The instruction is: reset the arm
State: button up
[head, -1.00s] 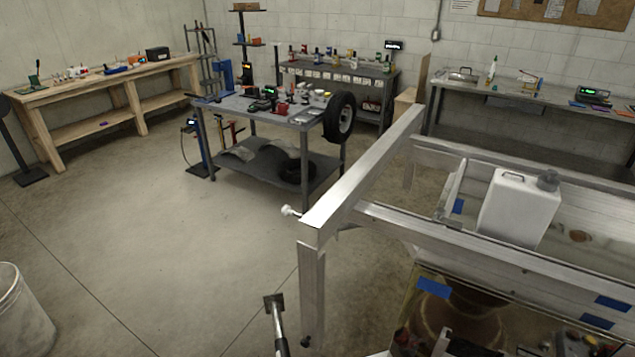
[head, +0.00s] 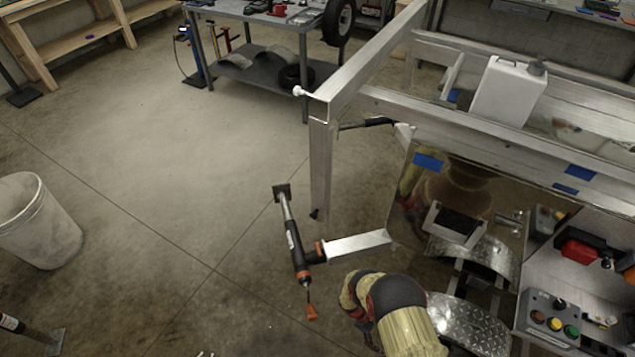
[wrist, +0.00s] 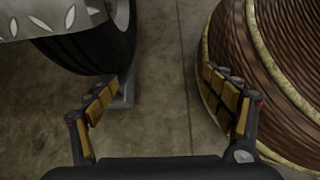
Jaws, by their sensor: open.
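My gripper (wrist: 168,98) shows in the wrist view with its two tan-padded fingers spread wide. Nothing is between them; bare concrete floor shows in the gap. A black tyre (wrist: 95,50) under a diamond-plate fender (wrist: 45,15) is at the upper left of that view, near the left finger. A brown ribbed coil with pale bands (wrist: 270,70) fills the right side, close to the right finger; I cannot tell whether they touch. I cannot make out my gripper in the head view.
The aluminium trailer frame (head: 345,80) carries a white tank (head: 508,92). A jack (head: 296,240) sticks out at a trailer arm's end. Diamond-plate fenders (head: 470,325) and a control box (head: 550,320) are at lower right. A white bin (head: 38,225) stands left. The middle floor is clear.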

jog(key=w+a+r+m+t+y+b, duration=0.1)
jog(key=w+a+r+m+y, duration=0.2)
jog(key=w+r, duration=1.85)
jog(key=w+a+r+m+t+b, duration=0.1)
jog(key=w+r+m, duration=0.15)
jog(key=r, duration=1.25)
jog(key=w+a+r+m+t+b, duration=0.15)
jog(key=w+r, duration=0.25)
jog(key=r, duration=1.1)
jog(key=s+a+r+m+t+y, duration=0.1)
jog(key=s+r, duration=0.3)
jog(key=r, duration=0.5)
jog(key=s+r+t+y+b, duration=0.1)
jog(key=s+r, duration=0.3)
jog(key=r, duration=0.4)
jog(key=s+a+r+m+t, duration=0.1)
jog(key=s+r, duration=0.3)
jog(key=r, duration=0.5)
jog(key=s+a+r+m+t+y+b, duration=0.1)
jog(key=s+r+t, duration=0.1)
jog(key=s, duration=0.9)
jog(key=s+a+r+m+t+y+b, duration=0.1)
jog(key=s+r, duration=0.4)
jog(key=s, duration=0.7)
jog(key=shift+s+a+r+t+y, duration=0.15)
jog(key=shift+a+t+y, duration=0.2)
jog(key=shift+a, duration=0.35)
